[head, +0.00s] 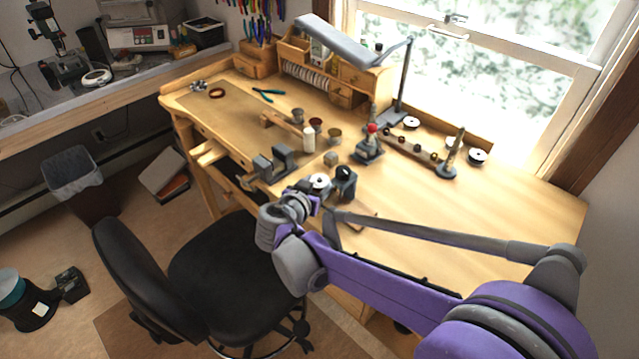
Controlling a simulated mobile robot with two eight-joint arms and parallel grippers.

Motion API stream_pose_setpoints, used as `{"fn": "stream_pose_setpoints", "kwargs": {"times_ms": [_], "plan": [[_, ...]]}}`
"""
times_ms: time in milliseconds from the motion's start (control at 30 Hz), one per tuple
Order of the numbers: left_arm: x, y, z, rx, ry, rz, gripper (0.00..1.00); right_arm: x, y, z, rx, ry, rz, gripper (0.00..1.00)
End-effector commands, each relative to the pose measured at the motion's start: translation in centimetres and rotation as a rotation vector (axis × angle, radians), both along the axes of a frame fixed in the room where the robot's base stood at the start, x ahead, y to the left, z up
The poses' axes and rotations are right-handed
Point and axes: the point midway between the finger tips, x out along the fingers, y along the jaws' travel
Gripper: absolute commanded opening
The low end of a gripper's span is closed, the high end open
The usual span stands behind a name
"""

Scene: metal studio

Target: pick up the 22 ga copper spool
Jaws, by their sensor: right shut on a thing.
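A white spool (320,181) with a dark centre is at the end of my purple right arm, over the front edge of the wooden bench. My right gripper (318,194) is shut on it; the fingers are small and partly hidden by my wrist. The gauge label cannot be read from here, so I cannot tell the wire by its marking. Similar white spools lie by the window, one at the back (411,123) and one farther right (478,156). My left gripper is not in view.
A dark tool (345,182) stands just right of the gripper, and a grey vise (275,164) is to its left. A red-topped stand (369,146) and small cups (334,136) are behind. The bench's right part is clear. A black chair (222,262) stands in front.

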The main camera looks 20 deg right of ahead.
Motion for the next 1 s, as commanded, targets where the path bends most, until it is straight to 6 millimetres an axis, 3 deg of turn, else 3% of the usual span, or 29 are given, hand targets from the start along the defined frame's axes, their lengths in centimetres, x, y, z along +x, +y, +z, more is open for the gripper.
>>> {"fn": "stream_pose_setpoints", "kwargs": {"times_ms": [33,100,167,533,767,1000], "plan": [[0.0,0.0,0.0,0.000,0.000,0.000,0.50,0.0,0.0,0.0,0.000,0.000,0.000,0.19],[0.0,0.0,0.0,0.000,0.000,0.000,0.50,0.0,0.0,0.0,0.000,0.000,0.000,0.06],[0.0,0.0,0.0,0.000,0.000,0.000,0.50,0.0,0.0,0.0,0.000,0.000,0.000,0.00],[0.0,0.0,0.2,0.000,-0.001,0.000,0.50,0.0,0.0,1.0,-0.001,-0.001,0.000,0.00],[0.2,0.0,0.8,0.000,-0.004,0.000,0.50,0.0,0.0,4.4,0.000,-0.001,0.001,0.00],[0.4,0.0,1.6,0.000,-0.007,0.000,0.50,0.0,0.0,9.3,0.000,-0.001,0.001,0.00]]}}
